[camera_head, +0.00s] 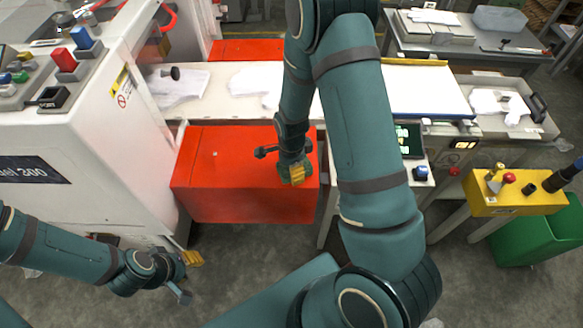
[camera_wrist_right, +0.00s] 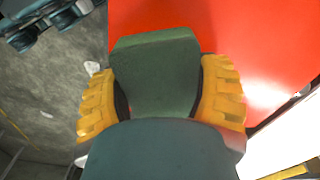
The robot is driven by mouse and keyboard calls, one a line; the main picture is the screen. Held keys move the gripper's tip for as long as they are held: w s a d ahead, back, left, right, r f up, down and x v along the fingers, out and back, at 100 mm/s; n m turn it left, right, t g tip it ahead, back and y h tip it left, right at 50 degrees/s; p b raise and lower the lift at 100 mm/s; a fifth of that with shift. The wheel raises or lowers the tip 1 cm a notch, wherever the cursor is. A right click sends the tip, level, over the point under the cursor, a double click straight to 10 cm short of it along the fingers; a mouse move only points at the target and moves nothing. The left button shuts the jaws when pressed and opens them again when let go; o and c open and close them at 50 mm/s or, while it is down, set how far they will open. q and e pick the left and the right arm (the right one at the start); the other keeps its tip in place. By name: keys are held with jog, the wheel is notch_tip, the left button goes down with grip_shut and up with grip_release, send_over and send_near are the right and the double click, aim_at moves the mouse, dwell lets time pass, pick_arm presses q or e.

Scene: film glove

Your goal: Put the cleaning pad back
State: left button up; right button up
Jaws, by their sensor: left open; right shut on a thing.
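The cleaning pad (camera_wrist_right: 155,75) is a dark green block in the right wrist view. My right gripper (camera_wrist_right: 160,98) is shut on it, with a yellow ribbed finger on each side. In the head view, my right gripper (camera_head: 293,173) hangs over the right part of a red box-shaped cover (camera_head: 225,170) below the white work surface. The pad cannot be made out there. In the wrist view the pad is seen against the red surface (camera_wrist_right: 265,40) and grey floor. My left gripper (camera_head: 187,276) is open and empty at the lower left, above the floor.
A white machine (camera_head: 100,150) with coloured buttons stands on the left. The work surface (camera_head: 215,85) bears white gloves or cloths. A yellow control box (camera_head: 515,195) and green bin (camera_head: 535,235) stand on the right. Grey floor is free in front.

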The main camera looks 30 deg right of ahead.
jog(key=shift+f, duration=0.1)
jog(key=o, duration=1.3)
